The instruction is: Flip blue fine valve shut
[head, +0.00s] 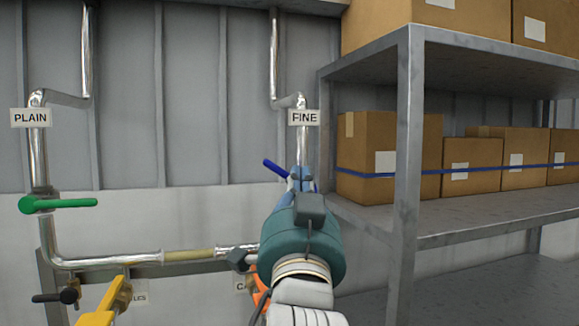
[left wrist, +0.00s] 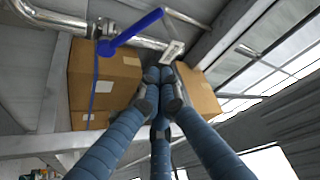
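The blue fine valve handle (head: 274,167) is on the pipe below the FINE label (head: 304,118). It slants down to the right across the pipe, and its middle is hidden behind my left gripper (head: 300,178). In the left wrist view the blue handle (left wrist: 132,31) shows beyond the fingertips, with the FINE pipe (left wrist: 60,24) behind it. The left gripper's fingertips (left wrist: 160,88) are drawn together, with nothing visible between them. I cannot tell whether they touch the handle. My right gripper is not in view.
A green handle (head: 70,203) lies level across the PLAIN pipe (head: 37,150). Yellow (head: 100,305) and orange (head: 261,291) handles are low in front. A metal shelf (head: 408,150) with cardboard boxes (head: 380,150) stands close to the right of the FINE pipe.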

